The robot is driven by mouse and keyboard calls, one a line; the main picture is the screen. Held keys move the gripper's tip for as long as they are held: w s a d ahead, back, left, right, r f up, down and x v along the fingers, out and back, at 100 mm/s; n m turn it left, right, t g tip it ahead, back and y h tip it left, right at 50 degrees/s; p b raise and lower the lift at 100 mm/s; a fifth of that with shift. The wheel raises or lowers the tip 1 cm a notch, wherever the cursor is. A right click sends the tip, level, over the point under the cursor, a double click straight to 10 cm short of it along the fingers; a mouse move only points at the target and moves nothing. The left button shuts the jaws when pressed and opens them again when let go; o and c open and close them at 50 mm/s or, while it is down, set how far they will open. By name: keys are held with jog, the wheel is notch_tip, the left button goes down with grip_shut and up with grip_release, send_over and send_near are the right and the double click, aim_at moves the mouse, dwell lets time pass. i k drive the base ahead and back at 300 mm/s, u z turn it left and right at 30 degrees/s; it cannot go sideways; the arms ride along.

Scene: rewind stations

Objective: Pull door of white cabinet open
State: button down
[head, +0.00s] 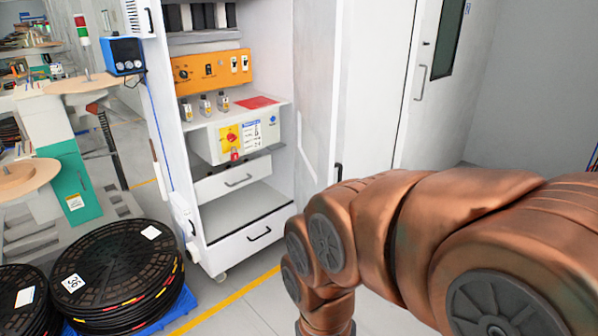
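The white cabinet (215,222) stands left of centre with its front uncovered, so its inside shows. A tall white panel (318,80) stands at the right edge of the opening and looks like its door swung open; I cannot tell its exact angle. A small dark handle (338,173) shows near that panel, just above my arm. My copper-coloured arm reaches in from the right and bends down in front of the cabinet's lower right side, hiding part of it. My gripper is out of view below the picture.
Black cable reels (118,265) stand at lower left. A white room door (432,90) is behind right. Floor with a yellow line (225,303) is clear in front.

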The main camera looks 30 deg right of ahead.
aim_at(318, 24)
jog(key=u, duration=0.65)
jog(key=i, duration=0.95)
jog(key=u, duration=0.2)
